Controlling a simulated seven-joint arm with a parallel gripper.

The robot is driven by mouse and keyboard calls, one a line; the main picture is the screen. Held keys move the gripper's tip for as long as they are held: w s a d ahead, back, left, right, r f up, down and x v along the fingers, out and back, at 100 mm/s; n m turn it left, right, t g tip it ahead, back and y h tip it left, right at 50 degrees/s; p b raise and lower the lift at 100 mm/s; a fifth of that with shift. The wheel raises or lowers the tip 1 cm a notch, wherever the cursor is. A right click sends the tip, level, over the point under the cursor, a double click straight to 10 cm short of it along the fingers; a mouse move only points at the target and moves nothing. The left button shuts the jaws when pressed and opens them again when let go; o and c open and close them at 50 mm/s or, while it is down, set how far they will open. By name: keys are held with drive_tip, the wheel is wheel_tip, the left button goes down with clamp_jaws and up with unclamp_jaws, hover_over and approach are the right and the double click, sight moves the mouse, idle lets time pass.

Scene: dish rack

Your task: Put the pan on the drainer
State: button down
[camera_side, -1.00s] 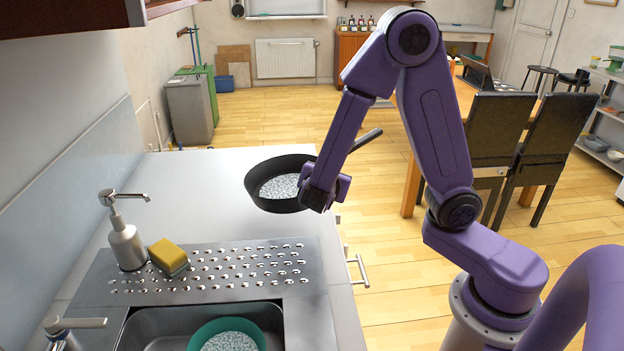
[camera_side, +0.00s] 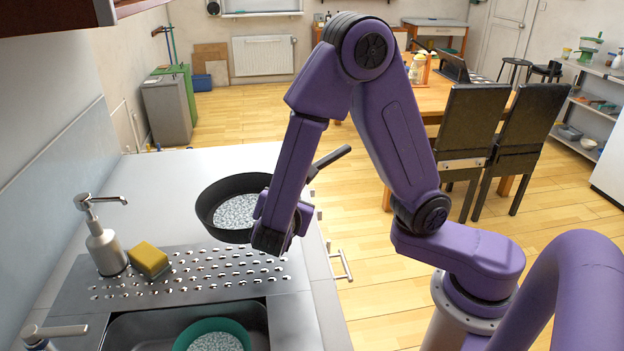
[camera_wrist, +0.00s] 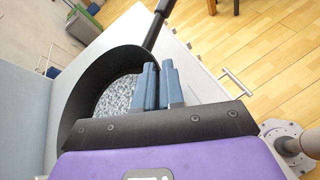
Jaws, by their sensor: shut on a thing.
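The black pan (camera_side: 212,193) has a speckled grey inner base and a long handle that points to the upper right in the side view. My gripper (camera_side: 270,222) is shut on the pan's near right rim. In the wrist view the gripper's fingers (camera_wrist: 157,88) close on the rim of the pan (camera_wrist: 85,88), beside the handle. The pan is tilted a little and appears held above the counter. The drainer (camera_side: 200,277) is the perforated metal surface in front of the pan, beside the sink. The exact contact of the fingertips is partly hidden by the arm in the side view.
A soap dispenser (camera_side: 104,243) and a yellow sponge (camera_side: 149,258) stand at the drainer's left end. The sink (camera_side: 130,330) in front holds a green bowl (camera_side: 213,325). The counter (camera_side: 160,185) behind the drainer is clear. The drainer's middle and right are bare.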

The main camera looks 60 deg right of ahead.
drive_tip(key=a+f, duration=0.1)
drive_tip(key=a, duration=0.1)
drive_tip(key=a+f, duration=0.1)
drive_tip(key=a, duration=0.4)
drive_tip(key=shift+s+f, duration=0.15)
drive_tip(key=shift+f, duration=0.25)
drive_tip(key=shift+f, duration=0.1)
drive_tip(key=shift+d+f, duration=0.1)
drive_tip(key=shift+f, duration=2.3)
drive_tip(key=shift+f, duration=0.15)
drive_tip(key=shift+f, duration=0.6)
drive_tip(key=shift+f, duration=0.25)
drive_tip(key=c, duration=1.2)
unclamp_jaws()
drive_tip(key=shift+o, duration=0.2)
